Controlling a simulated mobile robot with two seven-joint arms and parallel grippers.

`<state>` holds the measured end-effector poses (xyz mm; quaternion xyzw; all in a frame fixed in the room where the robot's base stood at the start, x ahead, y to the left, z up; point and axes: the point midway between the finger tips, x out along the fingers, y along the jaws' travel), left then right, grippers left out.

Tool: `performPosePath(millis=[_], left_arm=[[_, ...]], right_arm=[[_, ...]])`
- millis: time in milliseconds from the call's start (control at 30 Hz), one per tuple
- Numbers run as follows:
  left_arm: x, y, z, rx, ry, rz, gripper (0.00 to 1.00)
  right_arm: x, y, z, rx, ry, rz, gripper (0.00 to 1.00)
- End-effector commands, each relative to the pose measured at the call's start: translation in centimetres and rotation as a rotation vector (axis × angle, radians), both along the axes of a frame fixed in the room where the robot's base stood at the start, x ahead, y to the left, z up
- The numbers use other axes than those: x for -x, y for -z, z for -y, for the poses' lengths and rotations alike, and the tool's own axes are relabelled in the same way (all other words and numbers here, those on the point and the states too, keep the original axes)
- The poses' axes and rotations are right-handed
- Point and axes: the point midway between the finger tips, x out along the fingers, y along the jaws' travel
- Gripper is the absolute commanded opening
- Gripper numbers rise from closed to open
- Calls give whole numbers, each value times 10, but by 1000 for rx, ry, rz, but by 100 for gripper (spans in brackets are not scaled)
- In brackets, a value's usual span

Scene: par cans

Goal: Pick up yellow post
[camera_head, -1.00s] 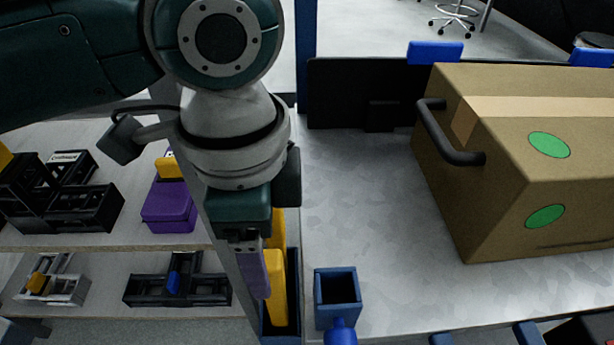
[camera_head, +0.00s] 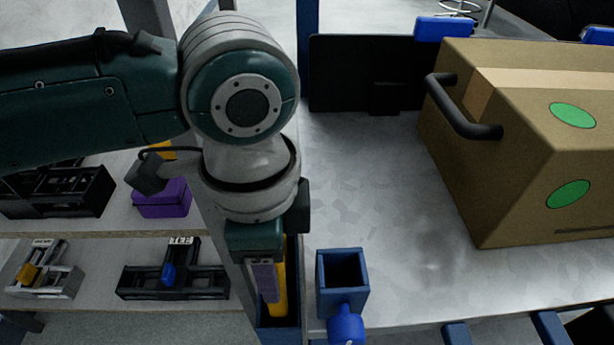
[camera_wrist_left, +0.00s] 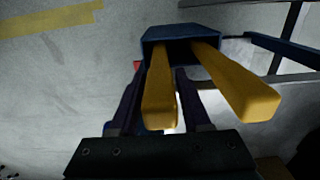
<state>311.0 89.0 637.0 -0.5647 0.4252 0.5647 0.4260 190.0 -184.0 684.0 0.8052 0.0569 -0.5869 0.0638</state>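Two yellow posts stand in a deep blue holder (camera_wrist_left: 180,33), which also shows in the head view (camera_head: 279,336). In the left wrist view one yellow post (camera_wrist_left: 159,90) lies between the fingers of my left gripper (camera_wrist_left: 160,105), with gaps on both sides. The other yellow post (camera_wrist_left: 235,80) is outside the fingers, to the right. In the head view my left gripper (camera_head: 265,280) points down at the holder, and its finger partly covers a yellow post (camera_head: 281,280). My right gripper is not in view.
A blue square tube (camera_head: 342,270) stands just right of the holder. A large cardboard box (camera_head: 480,150) with black handles sits on the grey table (camera_head: 390,200). Shelves at left hold a purple box (camera_head: 162,200) and black fixtures (camera_head: 175,275).

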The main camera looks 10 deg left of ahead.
Motion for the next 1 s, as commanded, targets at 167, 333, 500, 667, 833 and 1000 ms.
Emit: performPosePath(millis=[167, 333, 500, 667, 833, 1000], left_arm=[[0, 0, 0, 0, 0, 0, 26], [0, 0, 0, 0, 0, 0, 7], [0, 0, 0, 0, 0, 0, 0], [0, -1, 0, 1, 0, 1, 0], [0, -5, 0, 2, 0, 2, 0], [-1, -23, 0, 2, 0, 2, 0]], right_arm=[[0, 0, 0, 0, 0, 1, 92], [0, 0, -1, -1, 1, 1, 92], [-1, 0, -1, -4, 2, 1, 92], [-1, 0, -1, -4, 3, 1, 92], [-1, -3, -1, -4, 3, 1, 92], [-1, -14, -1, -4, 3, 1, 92]])
